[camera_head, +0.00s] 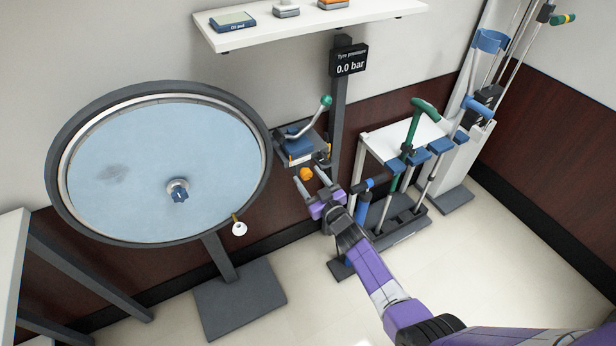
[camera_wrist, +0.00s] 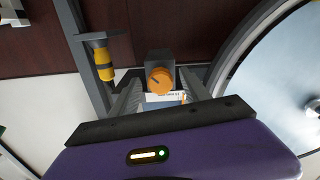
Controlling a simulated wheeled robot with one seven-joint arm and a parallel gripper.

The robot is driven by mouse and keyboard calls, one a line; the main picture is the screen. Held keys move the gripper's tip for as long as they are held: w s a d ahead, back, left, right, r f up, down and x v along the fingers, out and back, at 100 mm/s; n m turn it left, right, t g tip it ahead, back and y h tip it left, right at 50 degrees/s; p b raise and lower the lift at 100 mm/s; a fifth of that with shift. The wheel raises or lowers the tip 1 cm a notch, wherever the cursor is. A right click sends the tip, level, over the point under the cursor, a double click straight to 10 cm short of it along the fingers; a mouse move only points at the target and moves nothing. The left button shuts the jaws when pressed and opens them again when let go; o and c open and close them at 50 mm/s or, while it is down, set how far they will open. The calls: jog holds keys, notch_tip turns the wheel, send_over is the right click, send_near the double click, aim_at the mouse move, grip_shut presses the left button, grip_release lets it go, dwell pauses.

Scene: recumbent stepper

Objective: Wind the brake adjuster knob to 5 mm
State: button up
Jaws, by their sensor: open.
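The orange brake adjuster knob (camera_head: 306,174) sits on the front of a small dark unit below a grey bracket with a green-tipped lever (camera_head: 325,103). In the wrist view the knob (camera_wrist: 160,80) has a dark pointer line on its face, in front of a grey block. A white label strip (camera_wrist: 163,97) under it is too small to read. My purple gripper (camera_head: 311,182) is open and empty, close to the knob. In the wrist view the fingers (camera_wrist: 163,92) stand to either side of the knob's line, apart from it as far as I can tell.
A large wheel with a pale blue disc (camera_head: 150,150) stands at left on a grey foot. A rack of crutches and canes (camera_head: 400,215) stands at right. A tyre pressure display (camera_head: 349,61) reads 0.0 bar. A white shelf (camera_head: 300,22) is above; open floor lies in front.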

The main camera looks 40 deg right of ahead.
jog(key=v, duration=0.7)
jog(key=shift+p, duration=0.4)
